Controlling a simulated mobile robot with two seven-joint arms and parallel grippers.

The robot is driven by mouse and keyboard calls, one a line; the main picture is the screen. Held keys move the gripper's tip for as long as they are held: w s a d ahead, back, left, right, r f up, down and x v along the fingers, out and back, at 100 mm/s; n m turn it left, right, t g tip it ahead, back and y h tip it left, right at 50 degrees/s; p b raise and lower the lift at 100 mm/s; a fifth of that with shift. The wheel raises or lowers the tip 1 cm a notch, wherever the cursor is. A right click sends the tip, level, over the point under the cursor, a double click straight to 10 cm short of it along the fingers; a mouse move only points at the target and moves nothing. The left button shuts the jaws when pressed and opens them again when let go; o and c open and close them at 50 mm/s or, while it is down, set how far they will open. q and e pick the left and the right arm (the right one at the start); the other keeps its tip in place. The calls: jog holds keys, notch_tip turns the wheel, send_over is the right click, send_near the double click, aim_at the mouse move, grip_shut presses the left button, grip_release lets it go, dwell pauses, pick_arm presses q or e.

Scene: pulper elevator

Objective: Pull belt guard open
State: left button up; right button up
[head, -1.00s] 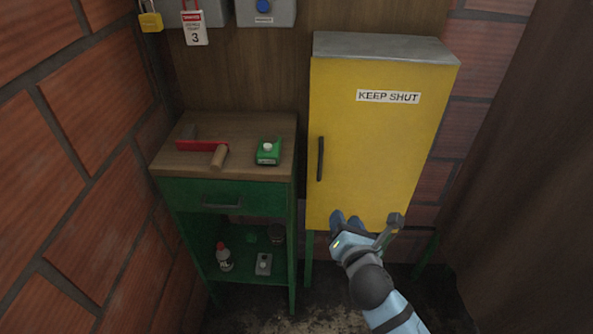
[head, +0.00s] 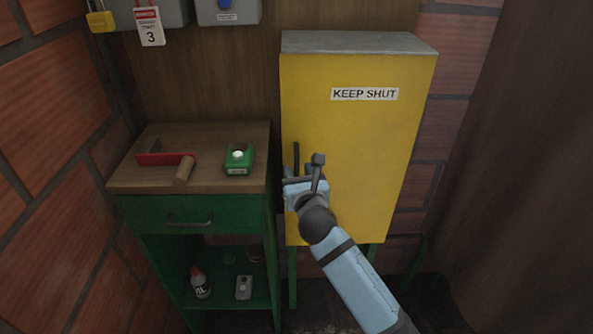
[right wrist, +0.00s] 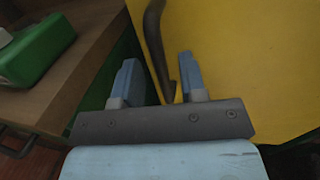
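The belt guard is a yellow box-like cover (head: 370,150) with a grey top and a "KEEP SHUT" label; its front looks closed. Its dark upright handle (head: 296,158) is at the left edge of the front, partly hidden by my right gripper (head: 303,176). In the right wrist view, my right gripper (right wrist: 159,68) is open, with its two blue fingers apart. The lower part of the handle (right wrist: 157,45) shows between them, nearer the right finger; I cannot tell if they touch. My left gripper is not in view.
A green cabinet (head: 190,215) with a wooden top stands left of the guard. On it are a green box with a white button (head: 238,160) and a red-and-wood tool (head: 165,159). A brick wall (head: 50,130) is at left and a brown surface (head: 500,160) at right.

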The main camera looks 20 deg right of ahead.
jog(key=shift+w+d, duration=0.1)
jog(key=shift+w, duration=1)
